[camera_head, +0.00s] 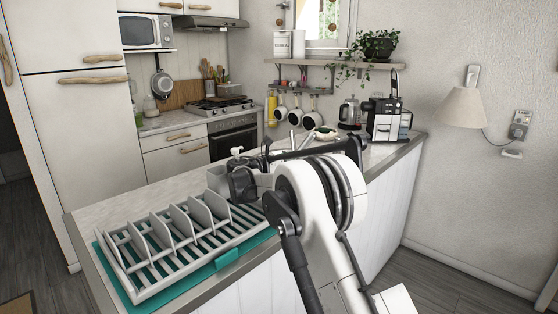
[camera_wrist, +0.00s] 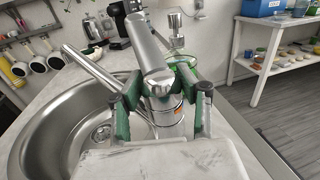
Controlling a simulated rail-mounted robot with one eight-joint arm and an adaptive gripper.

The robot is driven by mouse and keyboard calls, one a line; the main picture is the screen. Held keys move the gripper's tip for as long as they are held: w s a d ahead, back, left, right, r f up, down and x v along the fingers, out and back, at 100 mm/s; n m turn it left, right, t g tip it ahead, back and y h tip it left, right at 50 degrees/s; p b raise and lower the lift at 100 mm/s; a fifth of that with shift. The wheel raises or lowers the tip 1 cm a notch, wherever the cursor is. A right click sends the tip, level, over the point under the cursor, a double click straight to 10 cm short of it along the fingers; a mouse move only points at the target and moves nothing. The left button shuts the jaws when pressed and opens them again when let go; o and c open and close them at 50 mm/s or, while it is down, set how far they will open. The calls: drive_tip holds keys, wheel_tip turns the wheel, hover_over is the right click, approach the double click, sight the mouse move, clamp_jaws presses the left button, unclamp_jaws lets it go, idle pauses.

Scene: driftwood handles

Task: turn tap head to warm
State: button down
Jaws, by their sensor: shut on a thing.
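In the wrist view a metal tap stands at the rim of a round steel sink (camera_wrist: 50,130). Its thick grey tap head (camera_wrist: 147,45) slants up and away, above a shiny upright body (camera_wrist: 166,118). A thinner spout (camera_wrist: 92,68) reaches out to the left over the bowl. My gripper (camera_wrist: 160,100) has one finger on each side of the tap, with green pads, and is shut on the tap head; the exact contact is partly hidden. In the head view my arm hides most of the tap and the sink.
A white dish rack (camera_head: 180,240) on a teal mat (camera_head: 228,257) fills the near left counter. A coffee machine (camera_head: 388,120) and kettle (camera_head: 350,112) stand at the far end. A shelf with small pots (camera_wrist: 285,45) stands to the right in the wrist view.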

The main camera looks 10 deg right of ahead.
drive_tip(key=shift+g, duration=0.3)
drive_tip(key=shift+d, duration=0.1)
drive_tip(key=c, duration=1.1)
unclamp_jaws()
wheel_tip(320, 180, up, 10)
drive_tip(key=shift+r, duration=0.1)
drive_tip(key=shift+d+m, duration=0.1)
drive_tip(key=shift+m, duration=0.2)
